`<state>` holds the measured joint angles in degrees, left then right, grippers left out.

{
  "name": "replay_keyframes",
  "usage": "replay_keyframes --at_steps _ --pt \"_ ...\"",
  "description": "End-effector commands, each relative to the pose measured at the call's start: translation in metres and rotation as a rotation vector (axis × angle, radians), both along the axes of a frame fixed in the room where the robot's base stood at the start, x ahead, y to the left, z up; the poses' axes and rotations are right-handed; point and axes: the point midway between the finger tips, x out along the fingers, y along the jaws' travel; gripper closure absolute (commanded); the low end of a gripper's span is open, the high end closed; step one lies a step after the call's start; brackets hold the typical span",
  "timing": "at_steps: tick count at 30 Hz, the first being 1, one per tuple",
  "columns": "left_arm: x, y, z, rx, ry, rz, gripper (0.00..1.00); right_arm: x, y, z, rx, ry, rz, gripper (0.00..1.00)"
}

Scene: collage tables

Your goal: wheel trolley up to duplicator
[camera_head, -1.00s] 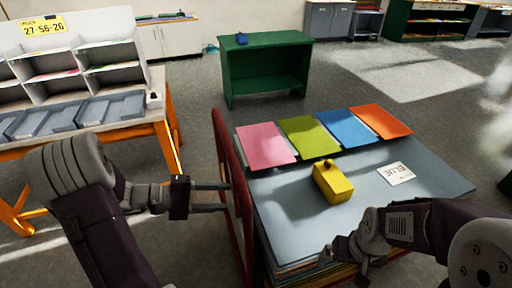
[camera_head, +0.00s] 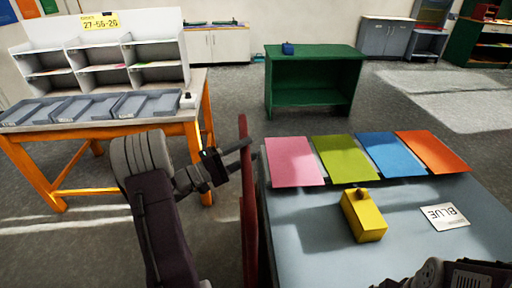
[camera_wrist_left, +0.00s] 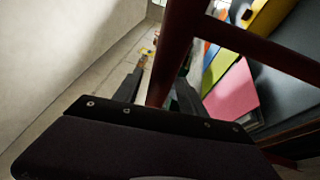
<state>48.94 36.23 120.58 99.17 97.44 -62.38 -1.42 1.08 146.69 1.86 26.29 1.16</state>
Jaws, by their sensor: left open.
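The trolley appears to be the flat grey-blue top (camera_head: 310,235) at lower right, with an upright dark red frame (camera_head: 249,215) along its left side. Pink, green, blue and orange sheets lie along its far edge. My left gripper (camera_head: 246,153) is open at the red frame. In the left wrist view its fingers (camera_wrist_left: 160,80) lie on either side of a red post (camera_wrist_left: 175,55); I cannot tell whether they touch it. My right arm shows only at the bottom right edge, its gripper out of sight. I cannot identify a duplicator for certain.
An orange-legged table (camera_head: 160,128) with trays and pigeonholes stands left. A green open stand (camera_head: 313,60) stands ahead. Grey floor (camera_head: 225,105) is clear between them.

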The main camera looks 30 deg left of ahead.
Motion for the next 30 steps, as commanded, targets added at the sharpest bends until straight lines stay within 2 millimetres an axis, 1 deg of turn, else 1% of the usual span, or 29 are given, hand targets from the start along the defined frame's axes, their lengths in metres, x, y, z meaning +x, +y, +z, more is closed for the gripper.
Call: replay_keyframes --at_steps 1,3,6,14,15,17,18,20,30 --pt "0.007 -0.006 0.002 0.001 0.0 -0.004 0.51 0.0 0.0 0.0 0.0 0.0 0.0 0.01" --pt "0.015 -0.012 0.004 0.001 -0.001 -0.003 0.51 0.0 0.0 0.0 0.0 0.0 0.0 0.01" --pt "0.022 -0.016 0.005 0.002 0.0 -0.002 0.51 0.0 0.0 0.0 0.0 0.0 0.0 0.01" --pt "0.024 -0.017 0.005 0.001 0.001 0.0 0.51 0.0 0.0 0.0 0.0 0.0 0.0 0.01" --pt "0.024 -0.017 0.005 0.001 0.001 0.0 0.57 0.0 0.0 0.0 0.0 0.0 0.0 0.01" --pt "0.024 -0.017 0.005 0.001 0.001 0.0 0.74 0.0 0.0 0.0 0.0 0.0 0.0 0.01" --pt "0.024 -0.017 0.005 0.001 0.001 0.0 0.85 0.0 0.0 0.0 0.0 0.0 0.0 0.01" --pt "0.024 -0.017 0.005 0.001 0.001 0.0 1.0 0.0 0.0 0.0 0.0 0.0 0.0 0.01" --pt "0.024 -0.017 0.005 0.001 0.001 0.0 1.0 0.0 0.0 0.0 0.0 0.0 0.0 0.01"
